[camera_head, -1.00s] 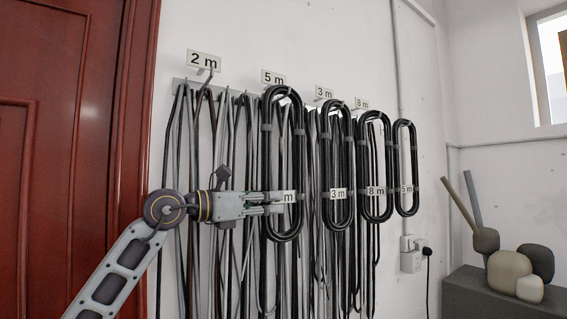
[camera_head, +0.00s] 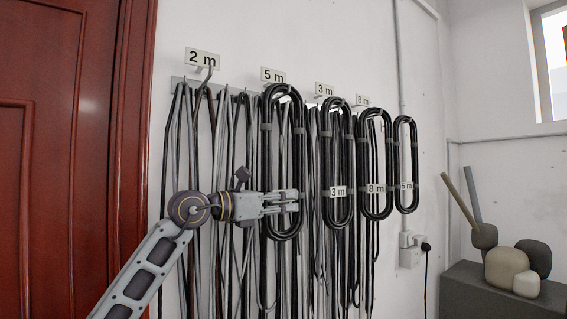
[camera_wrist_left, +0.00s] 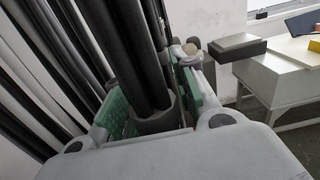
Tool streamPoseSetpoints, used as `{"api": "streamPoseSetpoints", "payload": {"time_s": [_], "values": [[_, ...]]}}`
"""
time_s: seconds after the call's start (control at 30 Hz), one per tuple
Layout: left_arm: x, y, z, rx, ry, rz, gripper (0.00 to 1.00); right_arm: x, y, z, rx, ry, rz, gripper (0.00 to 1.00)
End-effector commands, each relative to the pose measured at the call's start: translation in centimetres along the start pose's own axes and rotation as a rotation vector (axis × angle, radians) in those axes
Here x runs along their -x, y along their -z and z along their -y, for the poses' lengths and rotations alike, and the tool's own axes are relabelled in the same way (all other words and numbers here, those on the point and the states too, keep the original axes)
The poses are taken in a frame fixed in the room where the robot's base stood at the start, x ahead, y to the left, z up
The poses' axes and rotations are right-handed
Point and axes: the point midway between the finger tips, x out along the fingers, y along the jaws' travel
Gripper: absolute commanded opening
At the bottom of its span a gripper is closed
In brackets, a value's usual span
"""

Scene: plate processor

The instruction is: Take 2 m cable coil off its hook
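The leftmost coil (camera_head: 267,107) is a long black oval with grey ties, hanging under the 5 m sign (camera_head: 273,75). Its own tag is hidden behind my left gripper (camera_head: 290,201), at its lower half. In the left wrist view, black strands of the coil (camera_wrist_left: 142,60) and a grey band (camera_wrist_left: 158,120) lie between the green-padded fingers (camera_wrist_left: 158,98). The fingers look open around the strands; contact is hard to judge. The 2 m sign (camera_head: 202,58) is above a hook (camera_head: 206,75) at left with loose cables. My right gripper is out of view.
Coils tagged 3 m (camera_head: 338,190) and 8 m (camera_head: 376,189) and a smaller coil (camera_head: 405,187) hang close to the right. Loose cables (camera_head: 190,130) hang behind and to the left. A red door (camera_head: 60,150) stands at left, a socket (camera_head: 409,253) at lower right.

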Motion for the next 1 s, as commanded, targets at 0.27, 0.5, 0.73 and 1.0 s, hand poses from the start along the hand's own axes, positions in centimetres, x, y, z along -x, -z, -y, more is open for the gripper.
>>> {"api": "streamPoseSetpoints", "payload": {"time_s": [0.27,0.5,0.73,1.0], "values": [[0.02,-0.01,0.00,0.000,0.000,0.000,0.00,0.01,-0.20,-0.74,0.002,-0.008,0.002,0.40],[0.06,-0.15,0.02,-0.001,0.000,0.003,0.00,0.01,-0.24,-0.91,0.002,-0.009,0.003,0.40],[0.06,-0.16,0.02,-0.001,0.000,0.003,0.00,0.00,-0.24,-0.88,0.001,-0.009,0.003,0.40],[0.07,-0.59,0.25,-0.002,0.000,0.004,0.00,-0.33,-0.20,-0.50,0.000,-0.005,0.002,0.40]]}}
